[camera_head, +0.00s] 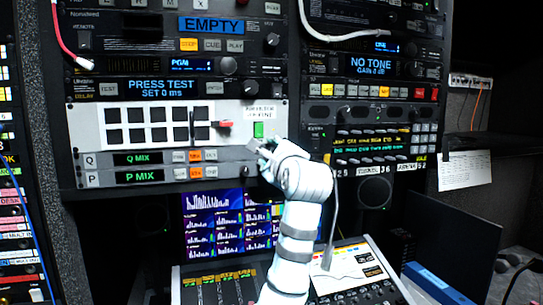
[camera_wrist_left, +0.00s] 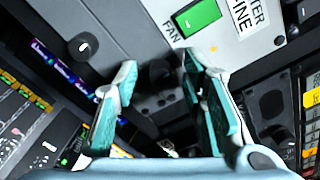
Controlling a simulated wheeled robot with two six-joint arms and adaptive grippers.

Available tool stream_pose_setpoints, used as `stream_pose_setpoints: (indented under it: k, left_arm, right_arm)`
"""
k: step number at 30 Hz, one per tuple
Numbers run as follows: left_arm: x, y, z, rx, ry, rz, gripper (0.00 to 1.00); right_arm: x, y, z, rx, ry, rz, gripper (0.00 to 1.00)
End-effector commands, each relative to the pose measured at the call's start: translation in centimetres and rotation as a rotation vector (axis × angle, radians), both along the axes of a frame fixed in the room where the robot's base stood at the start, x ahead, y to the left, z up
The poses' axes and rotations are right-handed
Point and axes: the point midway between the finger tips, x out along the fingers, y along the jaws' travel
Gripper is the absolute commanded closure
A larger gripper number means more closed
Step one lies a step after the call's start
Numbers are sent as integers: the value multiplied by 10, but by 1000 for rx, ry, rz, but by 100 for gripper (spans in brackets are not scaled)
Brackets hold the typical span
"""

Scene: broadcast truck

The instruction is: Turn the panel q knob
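The Q panel (camera_head: 110,158) is a thin grey strip with a green "Q MIX" display, just above the matching P panel (camera_head: 110,177). My left gripper (camera_head: 256,147) is at the Q panel's right end and covers whatever knob is there in the head view. In the left wrist view the fingers of my left gripper (camera_wrist_left: 155,85) are apart. A dark, shadowed round shape (camera_wrist_left: 160,73), probably the Q knob, lies between them; I cannot tell whether they touch it. Another black knob (camera_wrist_left: 82,46) with a white mark lies left of the fingers. My right gripper is not in view.
A white panel (camera_head: 84,125) with black buttons, a red-handled lever (camera_head: 222,124) and a green fan button (camera_head: 258,130) is directly above. A monitor (camera_head: 213,225) is below. A mixing console (camera_head: 355,270) lies at the lower right. A black rack (camera_head: 375,143) stands close on the right.

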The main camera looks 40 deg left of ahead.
Motion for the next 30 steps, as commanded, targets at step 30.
stream_pose_setpoints:
  k: [30]
  left_arm:
    - [-73,-95,-1,-1,1,1,62]
  right_arm:
    - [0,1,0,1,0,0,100]
